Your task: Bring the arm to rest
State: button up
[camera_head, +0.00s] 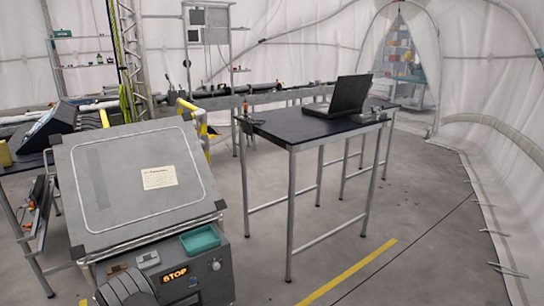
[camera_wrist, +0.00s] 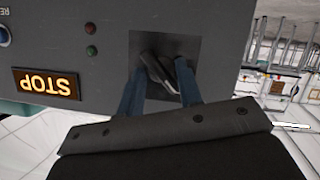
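In the wrist view my gripper (camera_wrist: 160,68) has two blue fingers standing apart, so it is open. Between and just beyond the fingertips is a small metal lever-like part (camera_wrist: 157,70) on a dark square plate (camera_wrist: 190,47) of a grey control panel (camera_wrist: 100,20). Whether the fingers touch this part, I cannot tell. The panel's lit STOP sign (camera_wrist: 47,84) appears upside down at left. In the head view the grey console (camera_head: 222,284) with its STOP sign (camera_head: 174,275) is at lower left. The gripper's fingers cannot be made out there.
A teal tray (camera_head: 200,240) sits on the console, below a sloped grey board (camera_head: 130,185) with a paper label (camera_head: 160,177). A black table (camera_head: 300,128) with an open laptop (camera_head: 350,95) stands right of it. The floor (camera_head: 440,230) at right is mostly clear.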

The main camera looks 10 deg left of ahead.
jog(key=shift+w+m+g+y, duration=0.1)
jog(key=shift+m+g+y, duration=0.55)
jog(key=shift+m, duration=0.55)
jog(key=shift+d, duration=0.1)
jog(key=s+d+n+t+y, duration=0.3)
jog(key=s+d+n, duration=0.5)
jog(key=s+d, duration=0.45)
jog(key=x, duration=1.7)
jog(key=shift+a, duration=0.45)
jog(key=shift+w, duration=0.15)
